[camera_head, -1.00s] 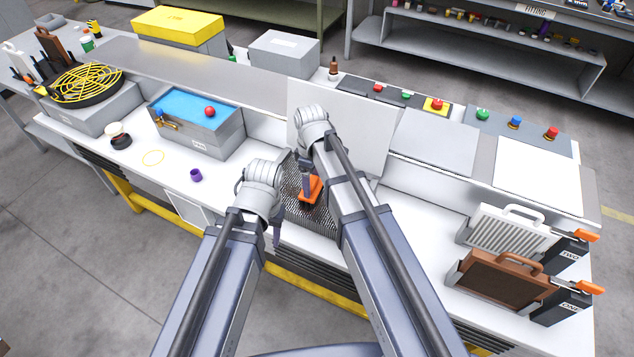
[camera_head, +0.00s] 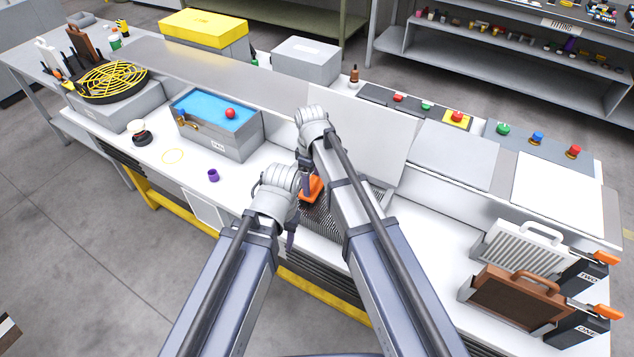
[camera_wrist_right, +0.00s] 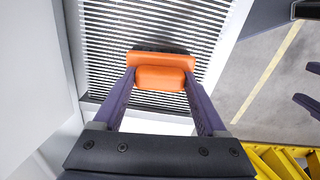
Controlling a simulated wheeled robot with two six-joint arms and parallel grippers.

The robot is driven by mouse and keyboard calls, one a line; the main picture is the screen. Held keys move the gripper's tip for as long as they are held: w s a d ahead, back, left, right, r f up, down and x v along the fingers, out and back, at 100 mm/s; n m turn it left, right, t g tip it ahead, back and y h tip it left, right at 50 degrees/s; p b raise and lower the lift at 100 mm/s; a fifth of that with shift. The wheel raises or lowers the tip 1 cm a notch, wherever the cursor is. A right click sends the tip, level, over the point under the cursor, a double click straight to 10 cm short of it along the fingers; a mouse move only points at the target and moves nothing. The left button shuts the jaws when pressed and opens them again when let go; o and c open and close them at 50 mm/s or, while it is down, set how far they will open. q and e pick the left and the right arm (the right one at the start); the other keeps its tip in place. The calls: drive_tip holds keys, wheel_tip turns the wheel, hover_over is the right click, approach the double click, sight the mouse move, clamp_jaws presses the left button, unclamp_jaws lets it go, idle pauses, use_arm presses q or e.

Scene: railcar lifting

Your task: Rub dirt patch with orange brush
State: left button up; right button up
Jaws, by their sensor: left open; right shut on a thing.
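An orange brush (camera_head: 311,189) is held in my right gripper (camera_head: 307,180). In the right wrist view the two purple fingers of that gripper (camera_wrist_right: 160,85) close on the sides of the brush (camera_wrist_right: 160,60). The brush is over a ribbed metal grate (camera_head: 335,228), which shows as dark and light slats in the right wrist view (camera_wrist_right: 110,40). A dark strip borders the brush's far edge; I cannot tell whether it is bristles, shadow or dirt. No separate dirt patch is clearly visible. My left gripper (camera_head: 290,240) is open and empty, left of the grate near the bench's front edge.
A grey upright panel (camera_head: 360,130) stands behind the grate. A blue-topped box (camera_head: 220,135) with a red ball and a purple cup (camera_head: 213,175) are to the left. Brown (camera_head: 515,300) and white (camera_head: 520,245) cases stand at the right.

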drive_tip(key=shift+w+a, duration=0.1)
drive_tip(key=shift+a, duration=0.05)
drive_tip(key=shift+w+a, duration=0.55)
drive_tip(key=shift+a, duration=0.2)
drive_tip(key=shift+w+a, duration=0.5)
drive_tip(key=shift+a, duration=0.25)
wheel_tip(320, 180, up, 6)
drive_tip(key=p, duration=0.6)
drive_tip(key=shift+d, duration=0.1)
wheel_tip(320, 180, up, 3)
drive_tip(key=p, duration=0.3)
